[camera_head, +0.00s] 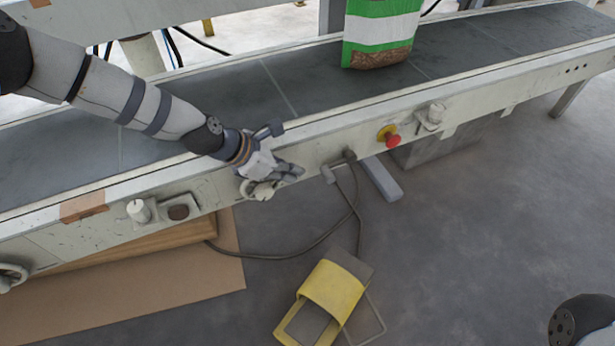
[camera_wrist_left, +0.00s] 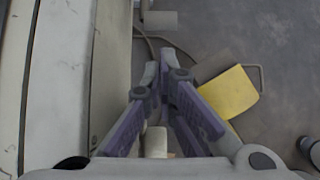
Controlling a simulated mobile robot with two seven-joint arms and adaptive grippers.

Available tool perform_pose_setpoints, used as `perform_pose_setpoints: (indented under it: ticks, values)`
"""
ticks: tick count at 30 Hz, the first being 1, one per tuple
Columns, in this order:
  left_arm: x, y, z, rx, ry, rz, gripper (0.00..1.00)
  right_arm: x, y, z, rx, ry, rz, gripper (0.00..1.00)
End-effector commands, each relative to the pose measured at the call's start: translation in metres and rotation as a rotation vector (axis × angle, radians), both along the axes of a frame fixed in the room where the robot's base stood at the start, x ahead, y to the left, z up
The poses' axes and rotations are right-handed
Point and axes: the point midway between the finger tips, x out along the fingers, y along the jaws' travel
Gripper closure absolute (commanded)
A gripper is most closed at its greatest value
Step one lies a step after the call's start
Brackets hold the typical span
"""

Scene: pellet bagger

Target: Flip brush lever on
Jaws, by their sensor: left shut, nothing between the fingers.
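My left gripper (camera_head: 292,172) is shut and empty at the front side of the conveyor frame (camera_head: 330,140). In the left wrist view its fingertips (camera_wrist_left: 166,72) are together. A pale round control (camera_head: 259,191) on the frame sits right below the gripper, partly hidden by it. In the left wrist view a pale cylindrical part (camera_wrist_left: 155,141) shows behind the fingers. I cannot tell whether the gripper touches it, nor whether it is the brush lever. My right gripper is out of view.
A red stop button (camera_head: 392,140) and a pale knob (camera_head: 434,115) are right on the frame. Another knob (camera_head: 138,211) is left. A yellow foot pedal (camera_head: 335,289) lies on the floor with its cable. A green-white bag (camera_head: 380,32) stands on the belt (camera_head: 480,45).

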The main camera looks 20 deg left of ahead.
Motion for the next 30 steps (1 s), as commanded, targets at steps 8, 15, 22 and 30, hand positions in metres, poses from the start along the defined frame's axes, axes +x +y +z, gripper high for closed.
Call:
perform_pose_setpoints:
  ticks: [8,15,22,30]
  values:
    - [0.024,-0.025,-0.051,0.002,0.007,-0.003,1.00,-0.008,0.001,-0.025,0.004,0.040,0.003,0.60]
    - [0.039,-0.040,-0.071,0.001,0.003,-0.002,1.00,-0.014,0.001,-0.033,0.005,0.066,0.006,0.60]
    - [0.041,-0.042,-0.072,0.001,0.002,-0.001,1.00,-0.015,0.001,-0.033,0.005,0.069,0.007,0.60]
    - [0.041,-0.041,-0.070,0.005,0.005,-0.002,1.00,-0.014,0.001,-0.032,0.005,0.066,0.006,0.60]
